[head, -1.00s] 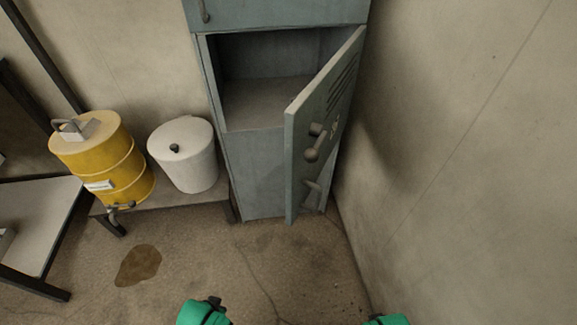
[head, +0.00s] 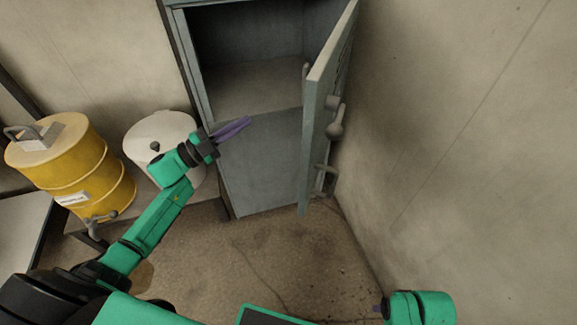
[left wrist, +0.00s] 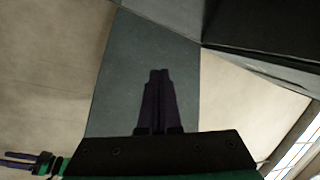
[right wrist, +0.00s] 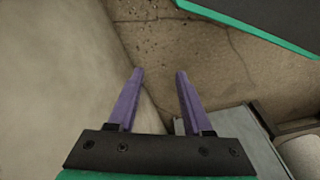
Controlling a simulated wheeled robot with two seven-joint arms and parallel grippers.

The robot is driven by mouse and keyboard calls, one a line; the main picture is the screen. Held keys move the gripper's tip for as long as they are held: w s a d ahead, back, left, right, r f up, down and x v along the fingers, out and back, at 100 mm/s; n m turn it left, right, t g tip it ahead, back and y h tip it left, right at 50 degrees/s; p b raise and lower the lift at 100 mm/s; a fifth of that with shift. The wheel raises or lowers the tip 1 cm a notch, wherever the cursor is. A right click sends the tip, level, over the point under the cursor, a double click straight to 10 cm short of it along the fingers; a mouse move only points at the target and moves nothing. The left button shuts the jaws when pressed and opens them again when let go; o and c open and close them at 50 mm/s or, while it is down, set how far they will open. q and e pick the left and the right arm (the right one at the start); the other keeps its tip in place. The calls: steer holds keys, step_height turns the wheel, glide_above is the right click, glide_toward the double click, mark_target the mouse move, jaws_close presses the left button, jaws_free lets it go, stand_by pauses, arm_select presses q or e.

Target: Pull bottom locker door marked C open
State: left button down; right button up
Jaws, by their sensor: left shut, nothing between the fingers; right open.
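The grey-blue locker (head: 262,165) stands in the corner with its door (head: 318,125) standing open, swung out to the right and seen nearly edge-on. A knob handle (head: 336,125) shows on the door's outer face. No letter C is readable. My left gripper (head: 245,121) is shut and empty, in front of the locker and left of the door, apart from the door in the head view. Its fingers (left wrist: 158,78) also show in the left wrist view before a grey-blue panel. My right gripper (right wrist: 158,75) is open and empty; it shows at the lower right (head: 380,308) in the head view.
A yellow drum (head: 72,165) and a white lidded bin (head: 155,135) stand on a low bench left of the locker. A bare wall (head: 460,130) rises close on the right of the door. The floor (head: 275,250) in front is clear.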

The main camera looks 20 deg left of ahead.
arm_select(q)
steer(key=s+d+r+m+g+h+b, duration=0.2)
steer(key=s+r+m+g+h, duration=0.35)
steer(key=s+m+g, duration=0.95)
steer(key=d+r+y, duration=0.1)
steer(key=d+y, duration=0.1)
steer(key=d, duration=1.2)
steer(key=shift+w+d+r+m+g+p, duration=0.15)
steer(key=shift+w+r+m+g+p, duration=0.15)
steer(key=shift+g+p, duration=0.1)
arm_select(e)
steer(key=r, duration=0.5)
steer(key=shift+s+a+r, duration=0.2)
